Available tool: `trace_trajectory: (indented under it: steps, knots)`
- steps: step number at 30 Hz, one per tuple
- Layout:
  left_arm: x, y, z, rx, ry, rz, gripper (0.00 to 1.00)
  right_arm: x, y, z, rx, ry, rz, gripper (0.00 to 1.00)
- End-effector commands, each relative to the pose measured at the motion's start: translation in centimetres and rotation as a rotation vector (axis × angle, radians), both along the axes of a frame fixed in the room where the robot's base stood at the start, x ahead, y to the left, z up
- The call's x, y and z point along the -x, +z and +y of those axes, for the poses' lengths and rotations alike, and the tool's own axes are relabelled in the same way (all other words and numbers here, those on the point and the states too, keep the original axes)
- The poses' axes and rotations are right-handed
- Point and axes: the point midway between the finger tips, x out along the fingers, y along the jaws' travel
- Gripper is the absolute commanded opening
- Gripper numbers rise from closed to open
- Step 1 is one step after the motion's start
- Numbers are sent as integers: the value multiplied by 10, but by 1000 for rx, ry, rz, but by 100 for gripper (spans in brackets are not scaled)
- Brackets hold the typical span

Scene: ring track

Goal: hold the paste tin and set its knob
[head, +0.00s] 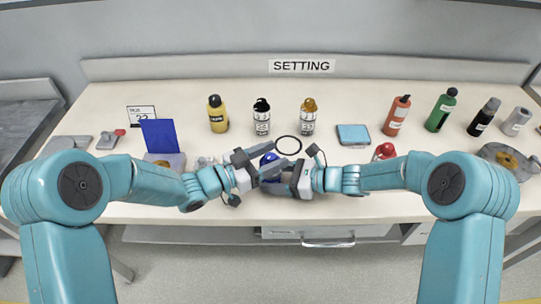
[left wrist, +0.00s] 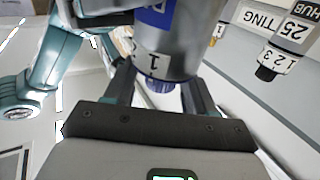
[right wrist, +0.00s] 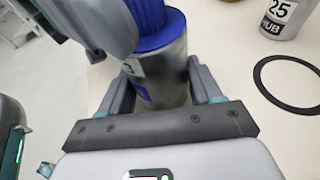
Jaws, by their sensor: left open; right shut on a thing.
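The paste tin is a grey-silver cylinder with a ridged blue knob. In the right wrist view its body (right wrist: 168,88) stands between the fingers of my right gripper (right wrist: 162,92), which is shut on it. The blue knob (right wrist: 155,28) shows above the body there. In the left wrist view the tin (left wrist: 165,50) bears a label with a "1", and the knob (left wrist: 160,86) lies between the fingers of my left gripper (left wrist: 158,92), which is open. In the head view the tin's blue part (head: 268,158) is partly hidden by both grippers, at the front middle of the bench.
Behind the grippers are a black ring (head: 288,145), a yellow bottle (head: 218,115) and two labelled bottles (head: 262,120) (head: 308,119). A blue panel (head: 163,137) stands left.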

Motion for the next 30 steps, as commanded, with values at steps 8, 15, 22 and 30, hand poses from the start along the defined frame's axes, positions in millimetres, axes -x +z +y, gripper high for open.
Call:
trace_trajectory:
  steps: [8,15,22,30]
  knots:
    - [0,0,0,0,0,0,26,0,-1,0,2,1,2,47]
    - [0,0,0,0,3,0,5,0,-1,0,2,1,2,47]
    - [1,1,-2,5,66,-1,5,0,-1,0,2,1,2,47]
    - [1,1,-3,6,256,-1,5,1,-1,0,1,2,2,47]
